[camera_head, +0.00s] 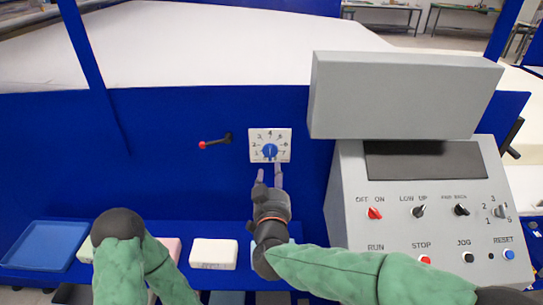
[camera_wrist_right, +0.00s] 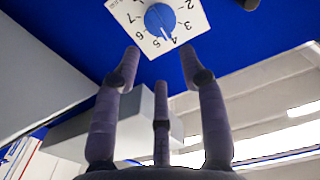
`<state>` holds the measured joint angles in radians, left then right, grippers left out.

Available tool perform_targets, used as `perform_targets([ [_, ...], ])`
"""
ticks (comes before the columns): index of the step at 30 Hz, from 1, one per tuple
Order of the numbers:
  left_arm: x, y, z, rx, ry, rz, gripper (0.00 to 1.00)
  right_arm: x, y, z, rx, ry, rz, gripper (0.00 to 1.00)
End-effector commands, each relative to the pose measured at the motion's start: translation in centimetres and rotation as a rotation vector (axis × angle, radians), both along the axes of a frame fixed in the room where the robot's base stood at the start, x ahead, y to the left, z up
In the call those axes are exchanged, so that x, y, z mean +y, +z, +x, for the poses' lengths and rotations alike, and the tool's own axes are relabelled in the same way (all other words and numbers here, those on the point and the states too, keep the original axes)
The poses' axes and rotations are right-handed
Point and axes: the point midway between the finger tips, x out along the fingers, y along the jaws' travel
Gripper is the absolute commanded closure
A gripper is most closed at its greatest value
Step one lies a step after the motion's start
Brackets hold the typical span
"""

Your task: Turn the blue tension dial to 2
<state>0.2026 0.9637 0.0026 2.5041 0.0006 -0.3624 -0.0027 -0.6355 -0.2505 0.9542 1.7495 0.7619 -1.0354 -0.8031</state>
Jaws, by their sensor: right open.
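The blue tension dial (camera_head: 270,151) sits on a white square plate (camera_head: 255,135) with numbers, on the blue machine front. In the right wrist view the dial (camera_wrist_right: 160,18) shows upside down at the top, and its white mark points at about 4. My right gripper (camera_head: 269,178) is open and empty just below the dial, its fingers pointing up at it. In the wrist view its spread fingers (camera_wrist_right: 158,64) are apart from the dial, with a gap to the plate. My left arm shows at the lower left, but its gripper is out of sight.
A red-tipped lever (camera_head: 215,142) sticks out left of the dial. A grey control console (camera_head: 350,200) with switches stands to the right, below a grey box (camera_head: 400,95). A blue tray (camera_head: 45,245) and a white foam block (camera_head: 213,254) lie on the shelf below.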

Motion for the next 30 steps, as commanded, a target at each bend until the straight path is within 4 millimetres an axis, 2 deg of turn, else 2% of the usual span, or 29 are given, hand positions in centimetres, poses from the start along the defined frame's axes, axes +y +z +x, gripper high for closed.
perform_targets([
  [6,0.0,-0.9,0.0,-0.001,0.0,0.0,1.0,-0.1,-0.3,4.1,0.001,-0.002,0.0,0.57],
  [12,0.0,-1.4,0.1,-0.001,0.0,0.0,1.0,0.0,-0.2,6.9,0.002,0.0,-0.001,0.57],
  [18,0.0,-1.5,0.1,-0.001,0.0,0.0,1.0,0.0,-0.1,8.2,0.001,0.001,-0.001,0.57],
  [27,0.0,-1.5,0.1,-0.001,0.0,0.0,1.0,0.0,0.0,8.3,0.001,0.001,-0.001,0.57],
  [30,0.0,-1.5,0.1,-0.001,0.0,0.0,1.0,0.0,0.0,8.3,0.001,0.001,-0.001,0.86],
])
